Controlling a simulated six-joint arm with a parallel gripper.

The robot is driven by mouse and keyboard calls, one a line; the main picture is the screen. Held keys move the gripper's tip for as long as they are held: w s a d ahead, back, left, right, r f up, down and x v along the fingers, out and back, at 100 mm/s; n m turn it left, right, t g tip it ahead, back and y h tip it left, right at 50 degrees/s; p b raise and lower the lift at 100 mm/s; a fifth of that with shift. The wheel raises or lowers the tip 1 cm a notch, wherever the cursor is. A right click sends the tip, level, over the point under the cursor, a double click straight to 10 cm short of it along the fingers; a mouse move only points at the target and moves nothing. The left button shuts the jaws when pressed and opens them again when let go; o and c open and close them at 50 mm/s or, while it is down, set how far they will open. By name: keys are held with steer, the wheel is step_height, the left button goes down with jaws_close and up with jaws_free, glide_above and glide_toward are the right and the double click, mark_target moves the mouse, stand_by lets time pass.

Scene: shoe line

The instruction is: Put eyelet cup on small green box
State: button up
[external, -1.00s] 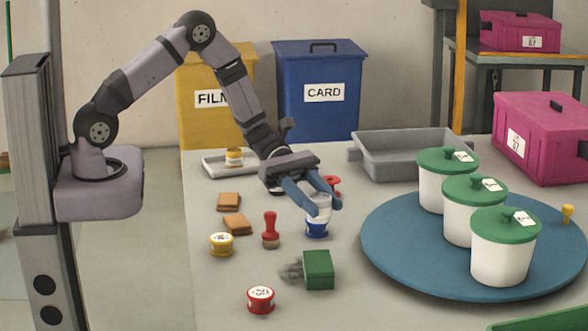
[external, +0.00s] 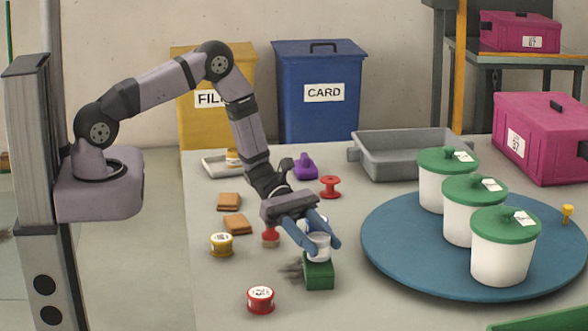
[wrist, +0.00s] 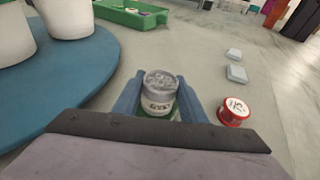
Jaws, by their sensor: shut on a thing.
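The eyelet cup (external: 318,246) is a small pale cup; the wrist view shows its grey top and white label (wrist: 158,105). My gripper (external: 319,243) is shut on it, with a blue finger on each side, also seen in the wrist view (wrist: 159,100). The cup is upright, directly over the small green box (external: 319,276). Its bottom is at the box top, but I cannot tell whether they touch. In the wrist view, a little green shows below the cup, and the rest of the box is hidden.
A red tin (external: 260,299) lies front left of the box. A red stamp (external: 270,239) and yellow tin (external: 221,244) are to the left. A blue turntable (external: 385,255) with white green-lidded tubs stands right. A red spool (external: 330,187) is behind.

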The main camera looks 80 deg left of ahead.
steer(key=shift+f, duration=0.25)
steer(key=shift+f, duration=0.1)
steer(key=shift+f, duration=0.15)
steer(key=o, duration=1.2)
steer(key=shift+c, duration=0.2)
